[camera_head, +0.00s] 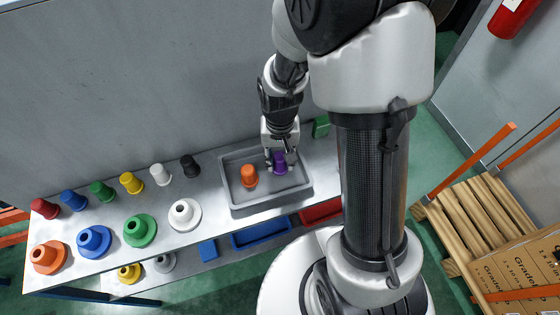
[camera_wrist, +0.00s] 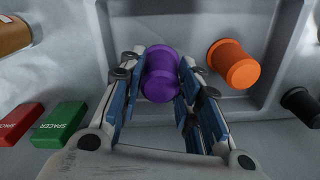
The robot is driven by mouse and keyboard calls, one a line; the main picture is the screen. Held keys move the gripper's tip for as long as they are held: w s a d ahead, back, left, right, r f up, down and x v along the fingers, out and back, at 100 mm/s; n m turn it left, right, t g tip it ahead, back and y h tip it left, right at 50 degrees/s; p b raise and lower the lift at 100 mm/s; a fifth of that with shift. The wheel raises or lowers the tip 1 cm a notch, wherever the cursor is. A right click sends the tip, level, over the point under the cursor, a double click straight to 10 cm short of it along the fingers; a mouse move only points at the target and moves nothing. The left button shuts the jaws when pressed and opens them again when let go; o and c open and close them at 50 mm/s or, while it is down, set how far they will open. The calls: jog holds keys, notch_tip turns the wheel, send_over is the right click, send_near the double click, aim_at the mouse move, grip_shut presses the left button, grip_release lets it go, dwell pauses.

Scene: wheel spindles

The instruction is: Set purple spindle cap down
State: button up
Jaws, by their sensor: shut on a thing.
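The purple spindle cap (camera_head: 279,163) is at my gripper (camera_head: 275,154), over the right part of the grey tray (camera_head: 243,207). In the wrist view the purple cap (camera_wrist: 161,75) sits between the two blue-padded fingers of my gripper (camera_wrist: 160,90), which are shut on it. The cap looks tilted in the wrist view. I cannot tell whether its lower end touches the tray floor. An orange cap (camera_head: 249,175) stands in the tray to the left of the purple one; it also shows in the wrist view (camera_wrist: 233,64).
A row of coloured caps, among them a black one (camera_head: 190,165), stands left of the tray. Flanged spindles, one of them white (camera_head: 185,215), stand in front of that row. A green block (camera_head: 321,127) lies behind the tray. The grey wall (camera_head: 130,80) is close behind.

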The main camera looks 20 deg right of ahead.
jog(key=shift+f, duration=0.75)
jog(key=shift+f, duration=0.1)
jog(key=o, duration=1)
notch_tip(320, 180, up, 12)
jog(key=p, duration=0.4)
notch_tip(320, 180, up, 10)
jog(key=n+t, duration=0.1)
jog(key=t, duration=0.1)
send_over(280, 157)
jog(key=s, duration=0.4)
jog(key=s+r+t, duration=0.1)
jog(key=s+r, duration=0.1)
jog(key=s, duration=0.1)
jog(key=s+r+n, duration=0.1)
jog(key=s+r, duration=0.1)
jog(key=s, duration=0.2)
jog(key=s+r+n+t, duration=0.1)
jog(key=s+r, duration=0.2)
jog(key=s, duration=0.1)
jog(key=shift+t, duration=0.3)
